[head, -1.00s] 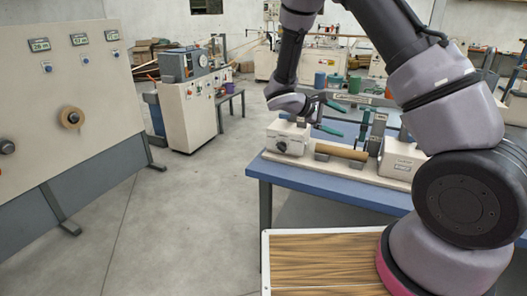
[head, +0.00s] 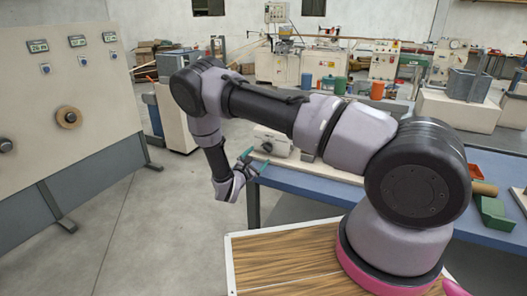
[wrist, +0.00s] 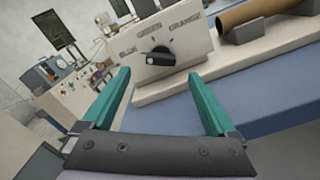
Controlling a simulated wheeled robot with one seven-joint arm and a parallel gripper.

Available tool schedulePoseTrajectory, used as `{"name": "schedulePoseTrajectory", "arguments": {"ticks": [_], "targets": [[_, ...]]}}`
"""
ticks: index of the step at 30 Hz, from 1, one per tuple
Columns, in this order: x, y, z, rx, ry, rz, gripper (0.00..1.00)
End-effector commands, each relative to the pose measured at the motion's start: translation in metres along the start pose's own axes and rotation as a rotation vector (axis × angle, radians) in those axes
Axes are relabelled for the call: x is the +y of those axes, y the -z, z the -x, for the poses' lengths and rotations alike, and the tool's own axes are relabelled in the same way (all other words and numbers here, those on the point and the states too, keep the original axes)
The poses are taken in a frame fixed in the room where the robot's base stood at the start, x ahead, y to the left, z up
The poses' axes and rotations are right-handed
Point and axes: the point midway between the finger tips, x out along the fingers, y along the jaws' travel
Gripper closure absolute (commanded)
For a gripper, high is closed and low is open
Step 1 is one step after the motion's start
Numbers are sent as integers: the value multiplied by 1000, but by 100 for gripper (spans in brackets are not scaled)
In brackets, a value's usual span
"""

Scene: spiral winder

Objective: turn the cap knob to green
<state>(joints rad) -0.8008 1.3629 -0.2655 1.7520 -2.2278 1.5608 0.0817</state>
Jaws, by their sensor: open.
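The black cap knob (wrist: 159,57) sits on the face of a white box (wrist: 185,38), which carries the labels BLUE at left, GREEN at top and ORANGE at right. The knob's bar lies roughly sideways with a pale mark at its left end; which label it points to is hard to tell. My gripper (wrist: 158,75) is open and empty. Its two green fingers reach toward the knob on either side, apart from it. In the head view my gripper (head: 250,162) hangs in front of the white box (head: 272,141), near the table's left end.
The box stands on a blue table (head: 300,181). A brown tube (wrist: 245,12) lies on a holder right of the box. A grey panel (head: 55,80) with knobs stands at left. The floor (head: 150,225) between is clear.

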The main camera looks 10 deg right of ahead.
Motion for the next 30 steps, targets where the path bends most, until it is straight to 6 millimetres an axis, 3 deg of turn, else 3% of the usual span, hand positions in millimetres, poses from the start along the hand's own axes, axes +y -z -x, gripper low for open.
{"name": "schedulePoseTrajectory", "arguments": {"ticks": [3, 10, 23, 27, 30], "targets": [[-1, -1, -25, -3, 3, -2, 7], [-1, 0, -58, -1, 3, -1, 7], [0, 0, -68, 0, 1, 0, 7], [0, 0, -68, 0, 1, 0, 61], [0, 0, -67, 0, 1, 0, 93]]}}
